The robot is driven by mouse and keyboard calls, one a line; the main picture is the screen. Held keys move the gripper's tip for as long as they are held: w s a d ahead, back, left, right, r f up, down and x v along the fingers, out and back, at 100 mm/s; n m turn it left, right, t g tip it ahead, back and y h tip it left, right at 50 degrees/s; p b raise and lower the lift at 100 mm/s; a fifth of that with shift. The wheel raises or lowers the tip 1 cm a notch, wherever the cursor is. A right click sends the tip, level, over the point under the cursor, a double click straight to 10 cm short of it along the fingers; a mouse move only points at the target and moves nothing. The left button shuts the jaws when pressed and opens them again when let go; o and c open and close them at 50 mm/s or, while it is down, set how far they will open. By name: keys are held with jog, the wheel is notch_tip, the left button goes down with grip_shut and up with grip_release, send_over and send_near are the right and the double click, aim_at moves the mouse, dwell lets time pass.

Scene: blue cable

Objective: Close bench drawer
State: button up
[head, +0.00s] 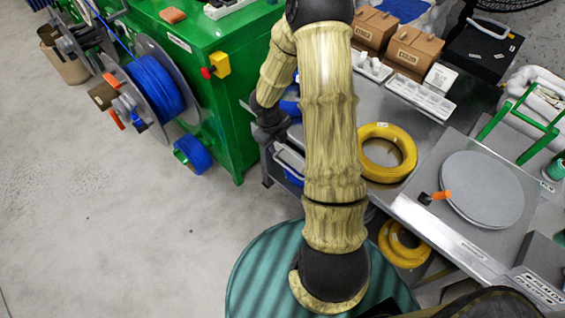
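The grey metal bench (345,100) runs from the upper middle to the lower right in the head view. At its left end, partly behind my arm, a drawer (287,160) with a pale edge and something blue inside appears to stand out from the bench front. My arm, in a tan cover, rises in front of the bench and bends down on its left side. My gripper (268,130) is a dark shape at the drawer's upper left, close to it. Its fingers cannot be made out, and I cannot tell whether it touches the drawer.
A green machine (215,95) with a blue cable reel (155,88) stands left of the drawer. A yellow cable coil (388,152), cardboard boxes (413,50) and a round grey turntable (482,188) sit on the bench. Another yellow coil (403,245) lies below. The floor at left is clear.

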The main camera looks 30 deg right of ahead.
aim_at(283, 164)
jog(key=f+b, duration=0.1)
jog(key=f, duration=0.3)
jog(key=d+f+b, duration=0.1)
jog(key=f+b, duration=0.1)
jog(key=f, duration=0.3)
jog(key=w+d+f+b, duration=0.1)
jog(key=f, duration=0.3)
jog(key=shift+d+f+b, duration=0.25)
jog(key=shift+f+b, duration=0.1)
jog(key=shift+f, duration=0.05)
grip_shut()
